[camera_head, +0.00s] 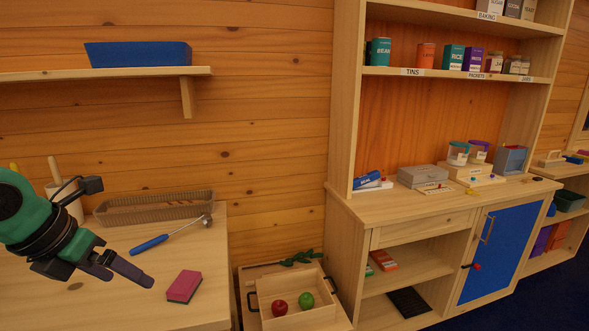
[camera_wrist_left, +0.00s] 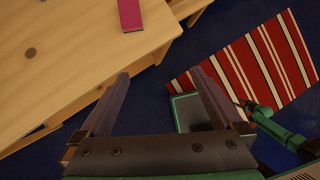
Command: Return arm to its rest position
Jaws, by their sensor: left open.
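My left gripper (camera_head: 130,278) comes in from the left in the head view, above the wooden table. It is open and empty, with its two dark fingers apart and nothing between them. It also shows in the left wrist view (camera_wrist_left: 158,75), fingers spread over the dark blue floor beside the table's edge. A magenta sponge-like block (camera_head: 184,286) lies on the table just right of the fingers; a magenta block also shows in the wrist view (camera_wrist_left: 130,14). Green arm parts that look like mine show at the right there. I cannot make out my right gripper.
A blue-handled hammer (camera_head: 150,244) and a wicker tray (camera_head: 120,212) are on the table (camera_head: 203,315). A crate (camera_head: 268,289) with a red and a green apple stands right of it. A shelf (camera_head: 110,74) is above. A striped rug (camera_wrist_left: 262,55) lies on the floor.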

